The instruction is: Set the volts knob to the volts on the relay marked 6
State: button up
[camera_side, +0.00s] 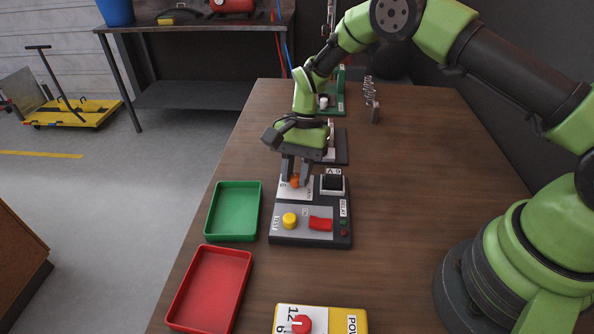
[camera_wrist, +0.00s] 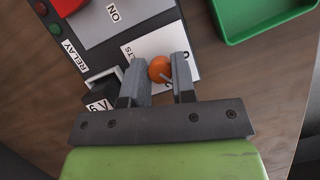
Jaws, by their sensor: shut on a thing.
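The volts knob (camera_side: 295,181) is orange and sits on a white dial plate at the back left of the dark control panel (camera_side: 283,238). My gripper (camera_side: 296,178) points down with its fingers on either side of the knob. In the wrist view the orange knob (camera_wrist: 158,68) is between the two fingertips (camera_wrist: 160,75), and the gripper is shut on it. The fingers hide most of the dial marks, so I cannot read its setting. The black relay (camera_side: 333,183) sits to the right of the knob. Its label (camera_wrist: 98,106) is partly visible and seems to read 6 V.
The panel also has a yellow button (camera_side: 290,220) and a red switch (camera_side: 320,223). A green tray (camera_side: 208,221) and a red tray (camera_side: 181,318) lie to the left. Bare table lies to the right.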

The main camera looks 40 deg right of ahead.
jog(key=n+g, duration=0.1)
jog(key=n, duration=0.1)
jog(key=n+h, duration=0.1)
jog(key=n, duration=0.2)
jog(key=shift+a+n+g+h, duration=0.1)
jog(key=shift+n+g+h, duration=0.2)
jog(key=shift+g, duration=0.1)
jog(key=n+h, duration=0.1)
jog(key=n, duration=0.1)
jog(key=n+h, duration=0.1)
jog(key=n, duration=0.2)
jog(key=shift+a+n+g, duration=0.1)
jog(key=shift+n+g, duration=0.2)
jog(key=o, duration=0.9)
jog(key=shift+w, duration=0.1)
jog(key=shift+w+r, duration=0.25)
jog(key=shift+r, duration=0.3)
jog(key=shift+w+r, duration=0.25)
jog(key=shift+r, duration=1.5)
jog(key=shift+w+r, duration=0.2)
jog(key=shift+r, duration=1.6)
jog(key=shift+w+r, duration=0.25)
jog(key=shift+r, duration=1.5)
